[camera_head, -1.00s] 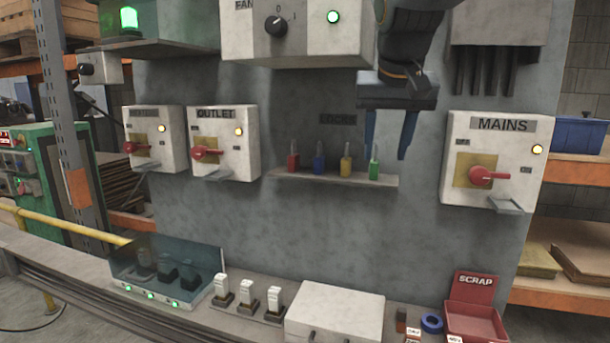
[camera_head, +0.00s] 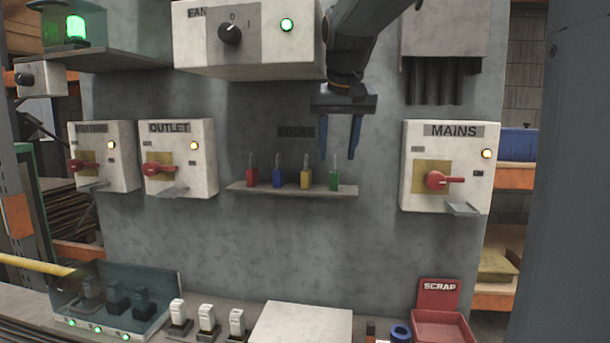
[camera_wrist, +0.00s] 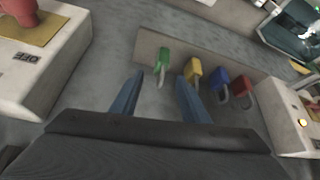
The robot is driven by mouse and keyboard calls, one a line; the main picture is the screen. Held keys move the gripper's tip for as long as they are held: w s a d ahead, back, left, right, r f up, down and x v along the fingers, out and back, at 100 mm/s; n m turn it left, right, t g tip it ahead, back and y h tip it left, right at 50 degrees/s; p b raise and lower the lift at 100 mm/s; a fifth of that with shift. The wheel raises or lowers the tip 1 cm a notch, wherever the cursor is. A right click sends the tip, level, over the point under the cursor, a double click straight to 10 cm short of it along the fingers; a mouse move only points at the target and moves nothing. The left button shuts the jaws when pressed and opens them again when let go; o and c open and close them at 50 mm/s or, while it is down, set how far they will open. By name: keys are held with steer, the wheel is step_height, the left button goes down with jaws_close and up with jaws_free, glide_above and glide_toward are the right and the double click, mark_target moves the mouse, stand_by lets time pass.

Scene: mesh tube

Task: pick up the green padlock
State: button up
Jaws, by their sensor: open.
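The green padlock (camera_head: 334,180) stands at the right end of a small wall shelf (camera_head: 290,189) under the LOCKS label, its shackle upward. My gripper (camera_head: 338,152) is open, with its two blue fingers pointing down above and around the padlock's place in the head view. In the wrist view the green padlock (camera_wrist: 163,56) appears between and just beyond the fingertips (camera_wrist: 160,78), with its shackle toward my gripper. I see no contact. A yellow padlock (camera_head: 306,179) stands close beside it, near one finger in the wrist view.
A blue padlock (camera_head: 278,178) and a red padlock (camera_head: 252,177) stand farther left on the shelf. The MAINS box (camera_head: 408,195) juts out to the right and the FAN box (camera_head: 250,55) above. Bare wall lies between shelf and MAINS box.

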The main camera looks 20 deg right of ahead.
mark_target(336, 171)
steer(key=x, duration=0.2)
steer(key=p+x, duration=0.1)
steer(key=x, duration=0.2)
steer(key=shift+w+d+f, duration=0.1)
steer(key=shift+w+d, duration=0.1)
steer(key=shift+w, duration=0.3)
steer(key=shift+c, duration=0.5)
jaws_close()
